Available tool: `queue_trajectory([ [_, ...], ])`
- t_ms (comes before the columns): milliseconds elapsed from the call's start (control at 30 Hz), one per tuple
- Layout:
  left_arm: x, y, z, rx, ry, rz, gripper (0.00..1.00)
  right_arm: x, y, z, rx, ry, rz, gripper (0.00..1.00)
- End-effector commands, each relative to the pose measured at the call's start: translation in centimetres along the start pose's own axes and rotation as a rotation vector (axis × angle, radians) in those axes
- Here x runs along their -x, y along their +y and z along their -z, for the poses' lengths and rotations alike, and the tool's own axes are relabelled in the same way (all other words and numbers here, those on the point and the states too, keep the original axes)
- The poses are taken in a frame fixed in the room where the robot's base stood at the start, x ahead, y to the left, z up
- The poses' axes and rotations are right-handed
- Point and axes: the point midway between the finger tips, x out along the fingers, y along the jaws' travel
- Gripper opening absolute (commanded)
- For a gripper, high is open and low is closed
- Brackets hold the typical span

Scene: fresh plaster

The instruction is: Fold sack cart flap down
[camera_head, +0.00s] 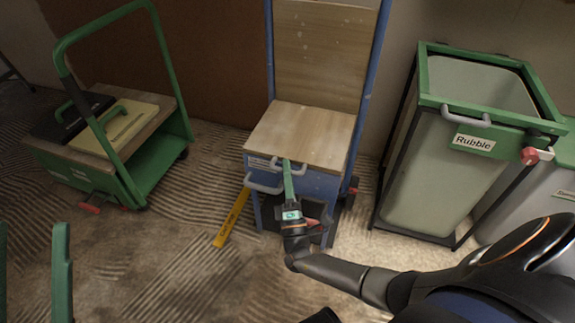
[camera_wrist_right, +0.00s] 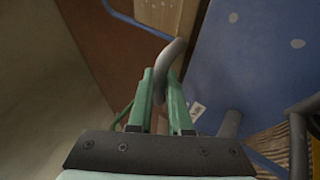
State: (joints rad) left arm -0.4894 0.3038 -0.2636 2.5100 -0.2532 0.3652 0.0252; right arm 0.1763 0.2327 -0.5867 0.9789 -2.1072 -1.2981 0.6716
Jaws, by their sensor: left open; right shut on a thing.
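The sack cart stands upright against the wall, with a blue frame (camera_head: 379,60) and a wooden back board (camera_head: 325,50). Its wooden flap (camera_head: 303,130) lies about level across the blue lower body, its handle at the front edge. My right gripper (camera_head: 288,168) reaches this front edge from below. In the right wrist view its green fingers (camera_wrist_right: 161,85) are shut on the curved grey handle (camera_wrist_right: 173,55). The fingers partly hide the handle. My left gripper (camera_head: 33,260) is open and empty at the lower left, far from the cart.
A green trolley (camera_head: 157,170) with cases on it stands at left. A green-rimmed bin labelled Rubble (camera_head: 430,170) stands close on the right. A yellow level (camera_head: 232,218) leans at the cart's left. A second grey handle (camera_head: 264,187) sits lower. Ridged floor in front is clear.

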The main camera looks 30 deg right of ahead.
Motion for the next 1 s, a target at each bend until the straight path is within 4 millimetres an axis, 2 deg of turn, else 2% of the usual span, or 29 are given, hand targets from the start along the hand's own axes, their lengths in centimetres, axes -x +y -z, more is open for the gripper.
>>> queue_trajectory([
  [133, 0.0, 0.0, 0.0, -0.001, -0.001, 0.0, 0.52, 0.2, -0.7, 0.0, -0.004, -0.002, 0.015, 0.0],
  [567, 0.1, 0.0, -0.1, -0.001, -0.001, 0.0, 0.52, 0.4, -1.0, 0.0, -0.001, 0.001, 0.018, 0.0],
  [600, 0.1, 0.0, -0.1, 0.0, -0.001, 0.0, 0.52, 0.4, -1.0, 0.0, 0.0, 0.001, 0.019, 0.19],
  [700, 0.1, 0.0, -0.1, 0.0, 0.0, -0.001, 0.52, 0.4, -1.0, 0.0, 0.0, 0.002, 0.019, 0.3],
  [1000, 0.1, 0.1, -0.1, 0.001, 0.0, -0.001, 0.52, 1.4, -1.4, -0.7, 0.005, 0.0, 0.021, 0.3],
])
